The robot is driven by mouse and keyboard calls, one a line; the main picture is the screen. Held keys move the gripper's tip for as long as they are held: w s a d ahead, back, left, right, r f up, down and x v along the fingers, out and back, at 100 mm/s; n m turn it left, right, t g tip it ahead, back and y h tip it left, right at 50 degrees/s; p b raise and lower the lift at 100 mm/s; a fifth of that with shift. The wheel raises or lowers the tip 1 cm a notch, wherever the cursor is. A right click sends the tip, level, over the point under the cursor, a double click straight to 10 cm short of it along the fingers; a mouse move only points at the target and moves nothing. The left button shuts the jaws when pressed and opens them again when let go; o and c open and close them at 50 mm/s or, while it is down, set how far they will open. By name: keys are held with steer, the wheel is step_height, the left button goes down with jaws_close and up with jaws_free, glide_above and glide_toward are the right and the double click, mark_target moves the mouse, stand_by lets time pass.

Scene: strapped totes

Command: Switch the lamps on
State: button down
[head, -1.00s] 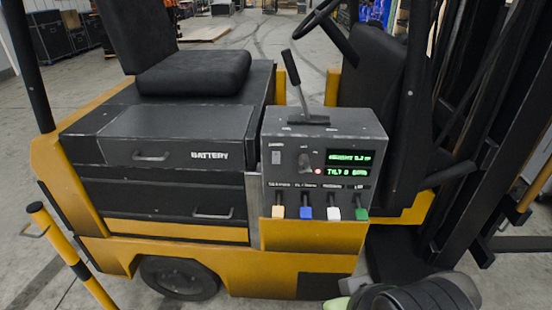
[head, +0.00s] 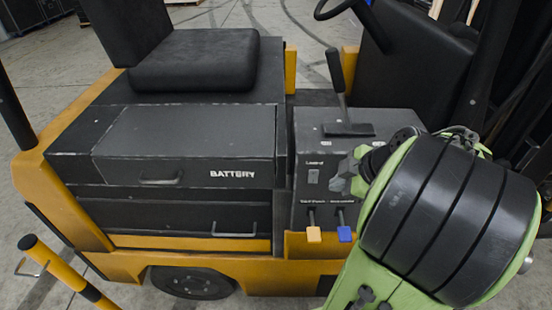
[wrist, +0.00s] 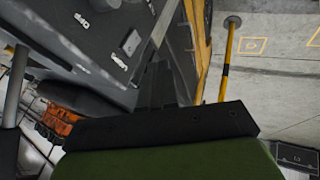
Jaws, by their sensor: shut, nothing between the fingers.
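The forklift's grey control panel (head: 304,205) stands right of the battery box. A small rocker switch (head: 312,177) sits on its upper left under a small, hard-to-read label. I cannot tell its position. In the wrist view a pale switch (wrist: 131,42) shows on the dark panel face beside white lettering. My gripper (head: 340,183) is shut and empty, just right of the switch in the head view; I cannot tell whether it touches the panel. My arm hides the panel's right side, including the knob and displays.
A yellow lever (head: 314,234) and a blue lever (head: 344,233) stick out below the panel. A tall black lever (head: 336,75) rises from its top. The battery drawer (head: 185,145) is at left. A yellow-black post (head: 62,270) stands at front left.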

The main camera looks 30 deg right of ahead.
mark_target(313, 177)
steer(key=w+d+f, duration=0.2)
steer(key=w+f, duration=0.6)
steer(key=shift+f+b, duration=0.25)
steer(key=shift+b, duration=0.15)
stand_by(0.3)
steer(key=shift+w+f+t+b, duration=0.1)
steer(key=shift+w+t+b, duration=0.15)
steer(key=shift+b, duration=0.8)
steer(key=shift+d, duration=0.1)
